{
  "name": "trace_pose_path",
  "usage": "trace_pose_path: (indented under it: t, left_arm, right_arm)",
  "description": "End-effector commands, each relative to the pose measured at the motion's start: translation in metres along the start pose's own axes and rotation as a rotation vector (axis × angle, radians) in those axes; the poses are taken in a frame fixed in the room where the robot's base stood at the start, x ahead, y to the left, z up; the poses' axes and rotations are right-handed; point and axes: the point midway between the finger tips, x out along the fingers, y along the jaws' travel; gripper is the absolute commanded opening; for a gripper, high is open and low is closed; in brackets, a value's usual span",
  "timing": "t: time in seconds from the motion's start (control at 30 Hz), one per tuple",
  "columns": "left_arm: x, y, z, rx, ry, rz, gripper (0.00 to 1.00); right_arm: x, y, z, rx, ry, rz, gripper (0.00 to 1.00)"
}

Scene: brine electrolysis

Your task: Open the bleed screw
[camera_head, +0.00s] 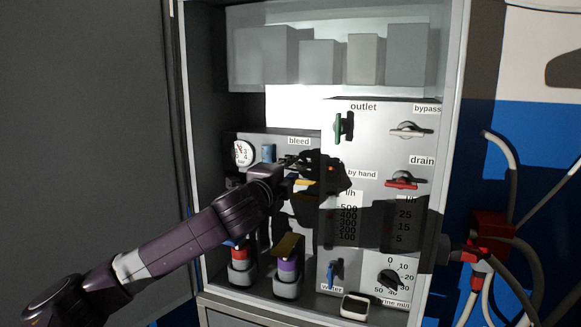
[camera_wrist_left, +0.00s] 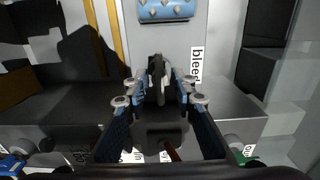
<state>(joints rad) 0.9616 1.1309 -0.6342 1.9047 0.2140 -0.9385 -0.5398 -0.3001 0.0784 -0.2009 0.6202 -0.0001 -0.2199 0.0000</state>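The "bleed" label (camera_head: 299,141) is on the grey panel in the cabinet, and it also shows in the wrist view (camera_wrist_left: 196,65). My left gripper (camera_head: 293,163) is at the panel just below this label. In the left wrist view its two fingers (camera_wrist_left: 160,84) stand apart on either side of a small dark part with a pale metal edge (camera_wrist_left: 157,78), which looks like the bleed screw. I cannot tell whether the fingers touch it. In the head view the gripper and shadow hide this part. My right gripper is not in view.
A blue knurled knob (camera_head: 268,153) and a round gauge (camera_head: 243,153) are left of my gripper. To the right are the green outlet handle (camera_head: 338,128), a bypass handle (camera_head: 408,129) and the red drain handle (camera_head: 402,183). Bottles with red (camera_head: 239,254) and purple (camera_head: 288,267) labels stand below.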

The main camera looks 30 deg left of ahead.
Motion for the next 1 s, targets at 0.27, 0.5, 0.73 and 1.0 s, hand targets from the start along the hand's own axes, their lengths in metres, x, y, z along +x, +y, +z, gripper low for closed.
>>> trace_pose_path:
  t: [0.27, 0.5, 0.73, 1.0]
  left_arm:
    - [0.000, 0.000, 0.000, 0.000, 0.000, 0.000, 0.10]
    - [0.000, 0.000, 0.000, 0.000, 0.000, 0.000, 0.00]
    - [0.000, 0.001, 0.000, -0.018, 0.000, 0.001, 0.00]
    - [0.000, 0.004, -0.001, -0.143, 0.002, 0.002, 0.00]
  right_arm:
    - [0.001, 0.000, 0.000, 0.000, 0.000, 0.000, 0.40]
    - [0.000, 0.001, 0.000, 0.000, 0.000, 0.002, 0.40]
    - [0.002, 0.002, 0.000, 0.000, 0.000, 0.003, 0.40]
    - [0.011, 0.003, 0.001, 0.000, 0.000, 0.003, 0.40]
